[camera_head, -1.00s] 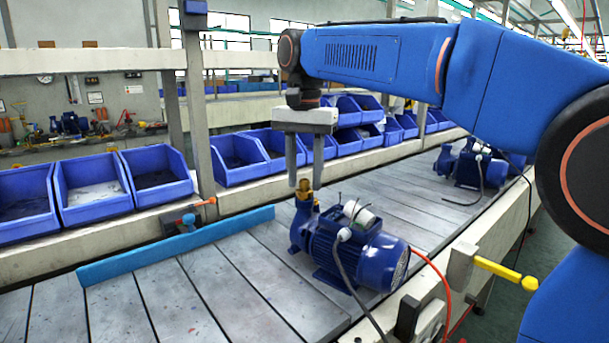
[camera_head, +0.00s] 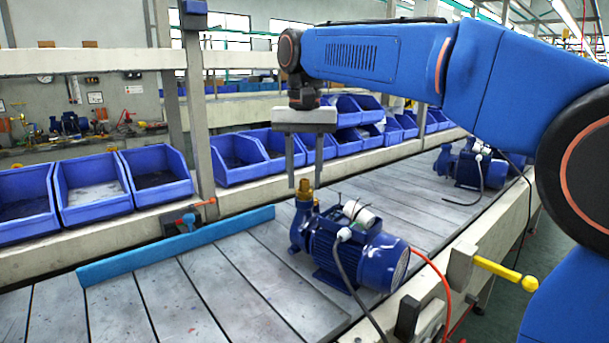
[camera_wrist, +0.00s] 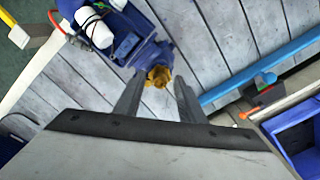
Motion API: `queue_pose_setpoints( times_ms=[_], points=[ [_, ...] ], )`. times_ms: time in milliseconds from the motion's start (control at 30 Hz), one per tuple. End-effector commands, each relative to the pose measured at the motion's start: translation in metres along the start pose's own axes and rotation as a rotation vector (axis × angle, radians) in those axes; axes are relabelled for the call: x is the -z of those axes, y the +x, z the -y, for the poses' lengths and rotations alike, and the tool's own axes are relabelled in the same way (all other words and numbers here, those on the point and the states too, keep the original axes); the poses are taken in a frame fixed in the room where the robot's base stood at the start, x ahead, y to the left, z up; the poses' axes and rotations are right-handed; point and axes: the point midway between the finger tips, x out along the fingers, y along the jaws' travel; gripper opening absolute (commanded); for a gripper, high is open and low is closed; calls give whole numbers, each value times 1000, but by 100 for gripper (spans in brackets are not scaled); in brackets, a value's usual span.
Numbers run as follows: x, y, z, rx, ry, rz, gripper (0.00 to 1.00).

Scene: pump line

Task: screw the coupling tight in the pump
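The blue pump (camera_head: 350,248) lies on the slatted conveyor and also shows in the wrist view (camera_wrist: 125,42). The brass coupling (camera_head: 304,191) stands upright on the pump's upward port at its left end. It also shows in the wrist view (camera_wrist: 159,76), just beyond the fingertips. My gripper (camera_head: 304,184) points down above the coupling. How deep the coupling sits in the port is hidden.
A blue rail (camera_head: 180,247) lies along the conveyor to the left. Blue bins (camera_head: 92,190) line the far side. A second pump (camera_head: 470,165) stands farther right. A yellow-handled lever (camera_head: 505,272) juts from the near edge. A cable and red hose run from the near pump.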

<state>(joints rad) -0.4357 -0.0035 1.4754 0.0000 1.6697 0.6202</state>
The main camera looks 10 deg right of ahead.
Motion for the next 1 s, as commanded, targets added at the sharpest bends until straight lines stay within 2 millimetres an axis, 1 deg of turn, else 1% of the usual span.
queue_pose_setpoints(
  times_ms=[33,67,100,167,200,667,767,1000],
  points=[
    [0,0,0,0,0,0,36],
    [0,0,0,0,0,0,34],
    [0,0,0,0,1,0,24],
    [0,0,0,0,1,0,10],
    [0,0,0,0,1,0,0],
    [0,1,0,0,9,0,0],
    [0,2,0,0,66,0,0],
    [0,2,0,-1,268,1,0]
  ],
)
